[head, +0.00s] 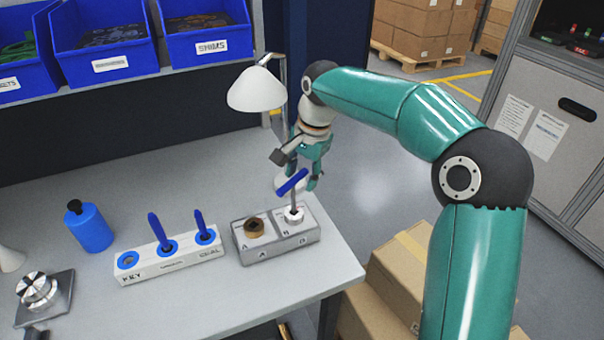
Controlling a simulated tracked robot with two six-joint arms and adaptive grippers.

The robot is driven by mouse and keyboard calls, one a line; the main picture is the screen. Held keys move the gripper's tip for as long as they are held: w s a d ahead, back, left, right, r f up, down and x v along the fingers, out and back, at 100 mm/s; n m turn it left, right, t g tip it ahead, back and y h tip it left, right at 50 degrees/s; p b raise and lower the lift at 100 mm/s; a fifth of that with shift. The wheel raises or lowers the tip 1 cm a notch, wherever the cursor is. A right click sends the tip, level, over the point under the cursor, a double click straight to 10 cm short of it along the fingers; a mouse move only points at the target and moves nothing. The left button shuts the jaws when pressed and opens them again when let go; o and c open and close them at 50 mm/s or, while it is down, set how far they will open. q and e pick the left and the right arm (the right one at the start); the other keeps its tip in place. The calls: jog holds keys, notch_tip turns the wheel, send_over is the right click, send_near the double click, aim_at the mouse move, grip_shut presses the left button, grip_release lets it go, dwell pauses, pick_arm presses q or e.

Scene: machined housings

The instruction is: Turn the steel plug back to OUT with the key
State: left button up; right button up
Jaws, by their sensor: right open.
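A grey machined housing (277,245) with two plugs sits near the right end of the bench. A brass plug (254,228) is on its left side, over the letter A. The steel plug (294,214) is on its right side, over the letter B. A key with a blue crossbar handle (292,182) stands upright with its shaft down at the steel plug; how deep it sits cannot be told. My right gripper (298,172) is open around or just behind the key's handle, and contact cannot be told. My left gripper is not in view.
A white key rack (150,268) with two blue-handled tools stands left of the housing. A blue bottle (89,228), a steel knob on a plate (38,290) and a white lamp (257,88) are nearby. Blue bins (98,65) line the back. Bare bench lies in front.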

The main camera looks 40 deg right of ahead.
grip_shut()
jog(key=shift+r+n+p, duration=0.2)
jog(key=shift+n+p, duration=0.4)
jog(key=shift+p, duration=0.05)
jog(key=shift+n, duration=0.4)
jog(key=shift+f+n+y, duration=0.2)
jog(key=shift+n+y, duration=0.1)
jog(key=shift+n, duration=0.1)
jog(key=shift+p, duration=0.35)
